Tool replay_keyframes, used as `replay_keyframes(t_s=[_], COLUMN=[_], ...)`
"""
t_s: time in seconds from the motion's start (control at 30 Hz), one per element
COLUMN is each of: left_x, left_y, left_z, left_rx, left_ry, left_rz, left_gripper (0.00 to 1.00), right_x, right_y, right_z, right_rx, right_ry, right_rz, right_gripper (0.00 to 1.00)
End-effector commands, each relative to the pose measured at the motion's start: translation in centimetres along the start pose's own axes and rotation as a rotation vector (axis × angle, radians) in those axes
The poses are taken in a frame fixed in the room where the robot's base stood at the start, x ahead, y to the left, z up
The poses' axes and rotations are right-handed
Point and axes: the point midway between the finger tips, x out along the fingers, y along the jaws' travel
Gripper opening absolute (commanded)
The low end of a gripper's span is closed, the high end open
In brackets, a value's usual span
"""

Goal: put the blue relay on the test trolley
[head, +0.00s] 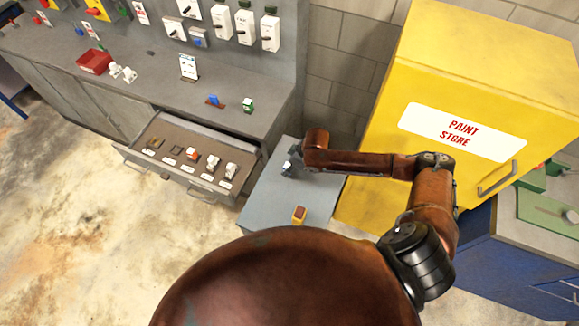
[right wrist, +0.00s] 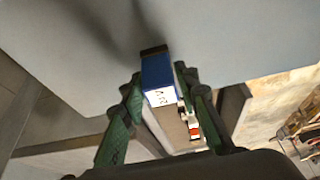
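The blue relay (right wrist: 157,71) has a white lettered label and a dark base. In the right wrist view it sits between the green fingers of my right gripper (right wrist: 158,82), which close on its sides. The grey test trolley (right wrist: 245,38) lies beyond the relay's base; I cannot tell whether the base touches it. In the head view my right gripper (head: 293,158) is over the far part of the trolley top (head: 262,205), and the relay (head: 287,169) shows small below it. My left gripper is not in view.
An open drawer (head: 180,145) with several relays is to the left, under the bench (head: 150,90). A yellow paint store cabinet (head: 450,100) stands to the right. The trolley's middle is clear.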

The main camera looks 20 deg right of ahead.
Motion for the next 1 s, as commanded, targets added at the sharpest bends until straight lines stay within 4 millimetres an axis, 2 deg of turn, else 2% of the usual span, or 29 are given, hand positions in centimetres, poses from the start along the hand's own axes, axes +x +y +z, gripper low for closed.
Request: replay_keyframes(t_s=[0.17, 0.43, 0.57, 0.67, 1.0], left_x=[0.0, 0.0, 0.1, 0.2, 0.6], left_y=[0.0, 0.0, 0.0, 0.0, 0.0], left_z=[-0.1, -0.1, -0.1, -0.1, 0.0], left_rx=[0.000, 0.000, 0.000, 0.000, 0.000], left_ry=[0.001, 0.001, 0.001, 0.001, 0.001], left_rz=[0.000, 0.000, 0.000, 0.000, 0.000], left_gripper=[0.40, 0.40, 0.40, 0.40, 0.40], right_x=[0.0, -0.1, -0.9, -2.4, -9.4], right_y=[0.0, 0.0, 0.1, 0.1, 0.1], right_z=[0.0, -0.1, -0.2, -0.1, -0.1], right_rx=[0.000, 0.000, -0.001, -0.001, -0.001], right_ry=[0.000, 0.001, 0.002, 0.002, 0.001], right_rz=[0.000, 0.001, 0.002, 0.002, 0.003], right_gripper=[0.43, 0.43, 0.43, 0.43, 0.43])
